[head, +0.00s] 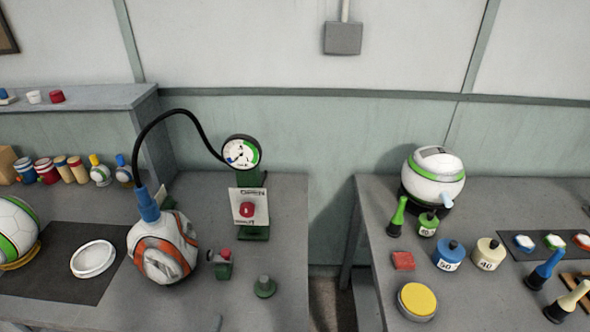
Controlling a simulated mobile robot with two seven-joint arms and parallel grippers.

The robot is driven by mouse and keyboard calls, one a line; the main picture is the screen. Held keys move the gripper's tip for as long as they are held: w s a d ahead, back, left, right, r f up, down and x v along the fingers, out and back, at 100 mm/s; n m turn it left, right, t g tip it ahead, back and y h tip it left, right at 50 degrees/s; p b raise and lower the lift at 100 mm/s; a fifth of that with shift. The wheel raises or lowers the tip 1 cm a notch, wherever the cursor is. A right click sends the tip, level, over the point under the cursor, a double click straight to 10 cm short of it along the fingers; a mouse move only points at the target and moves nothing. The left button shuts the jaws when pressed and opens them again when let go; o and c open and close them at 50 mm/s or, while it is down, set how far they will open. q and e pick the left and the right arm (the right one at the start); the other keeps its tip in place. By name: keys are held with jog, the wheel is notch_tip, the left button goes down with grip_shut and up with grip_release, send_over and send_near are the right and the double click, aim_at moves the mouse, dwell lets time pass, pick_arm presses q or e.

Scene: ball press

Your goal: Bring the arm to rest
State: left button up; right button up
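Neither of my arms nor grippers shows in the head view. On the left table (285,215), an orange, white and grey ball (163,255) has a blue fitting (148,204) on top. A black hose runs from the fitting to a round gauge (241,152) on a green stand. Below the gauge is a white plate with a red knob (246,209). I cannot tell how the fitting is fastened to the ball.
A white and green ball (14,230) and a white ring dish (93,259) are on a dark mat at left. A gap separates the tables.

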jog(key=w+f+b, duration=0.3)
jog(key=w+f, duration=0.1)
jog(key=w, duration=0.1)
pick_arm(q)
jog(key=s+d+f+n+g+b, duration=0.1)
jog(key=s+f+n+g, duration=0.25)
jog(key=f, duration=0.85)
jog(key=s+f+n+g+b, duration=0.2)
jog(key=s+f+g, duration=0.25)
jog(key=f, duration=0.75)
jog(key=s+a+f+n+g+b, duration=0.2)
jog(key=s+f+n+g, duration=0.1)
jog(key=s+f, duration=0.4)
jog(key=s+a+f+n+g+b, duration=0.3)
jog(key=s+f, duration=0.5)
jog(key=s, duration=0.5)
jog(key=shift+s+a+f+g+y, duration=0.2)
jog(key=shift+s+g+y, duration=0.15)
jog(key=shift+g, duration=0.55)
pick_arm(e)
notch_tip(320, 180, down, 8)
jog(key=s, duration=0.2)
